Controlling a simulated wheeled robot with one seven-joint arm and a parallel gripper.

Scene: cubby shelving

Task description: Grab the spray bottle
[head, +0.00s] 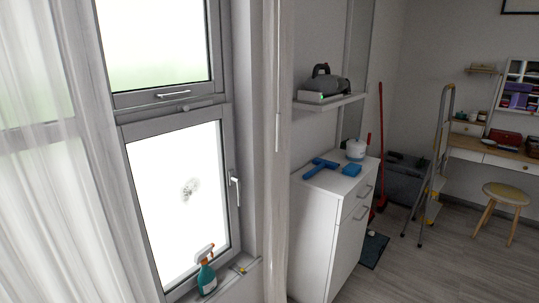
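A spray bottle (207,277) stands upright on the window sill at the bottom of the head view, close in front of the window glass. Its body is teal with a white label, and its trigger head is orange and white. My gripper and arm do not show in this view.
A small yellow-tipped item (241,269) lies on the sill right of the bottle. A sheer curtain (60,180) hangs at left. A white cabinet (325,225) with blue cleaning tools (322,166) stands right of the window.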

